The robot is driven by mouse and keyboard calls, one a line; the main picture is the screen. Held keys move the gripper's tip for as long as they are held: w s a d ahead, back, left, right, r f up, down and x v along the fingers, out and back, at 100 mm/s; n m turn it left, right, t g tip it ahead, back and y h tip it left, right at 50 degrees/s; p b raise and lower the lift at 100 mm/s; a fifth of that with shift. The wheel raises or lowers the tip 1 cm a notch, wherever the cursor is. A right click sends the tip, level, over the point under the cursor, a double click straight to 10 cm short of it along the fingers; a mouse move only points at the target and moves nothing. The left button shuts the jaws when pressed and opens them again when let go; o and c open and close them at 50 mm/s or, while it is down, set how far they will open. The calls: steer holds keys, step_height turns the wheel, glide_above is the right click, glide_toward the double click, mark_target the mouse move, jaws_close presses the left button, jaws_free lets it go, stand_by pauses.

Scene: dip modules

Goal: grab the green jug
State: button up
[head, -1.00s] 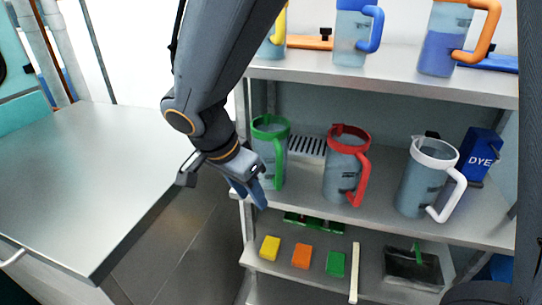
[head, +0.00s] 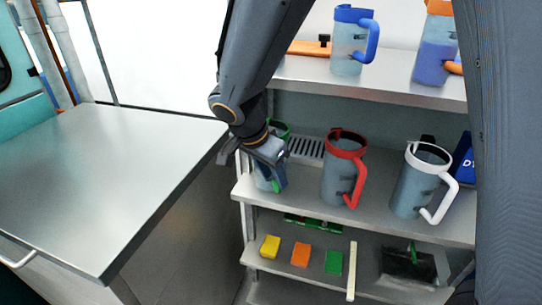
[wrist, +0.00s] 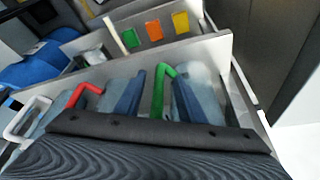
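The green jug (head: 279,127) stands upright at the left end of the middle shelf. It is a clear jug with a green rim and handle, largely hidden behind my gripper in the head view. My gripper (head: 270,168) is at the jug's front. In the wrist view its two blue fingers are apart, and the green handle of the jug (wrist: 159,88) shows between them. My gripper (wrist: 160,100) looks open there. I cannot tell whether a finger touches the handle or the jug's body.
A red jug (head: 344,170) and a white jug (head: 417,182) stand to the right on the same shelf (head: 385,218). More jugs stand on the upper shelf (head: 395,84). Yellow, orange and green blocks lie below. A metal table (head: 110,180) is at the left.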

steer(key=shift+w+d+r, duration=0.1)
steer(key=shift+w+d, duration=0.45)
steer(key=shift+d, duration=0.1)
steer(key=shift+w+d+f+p, duration=0.15)
steer(key=shift+w+f+p, duration=0.05)
steer(key=shift+f+p, duration=0.35)
steer(key=shift+f, duration=0.1)
jaws_close()
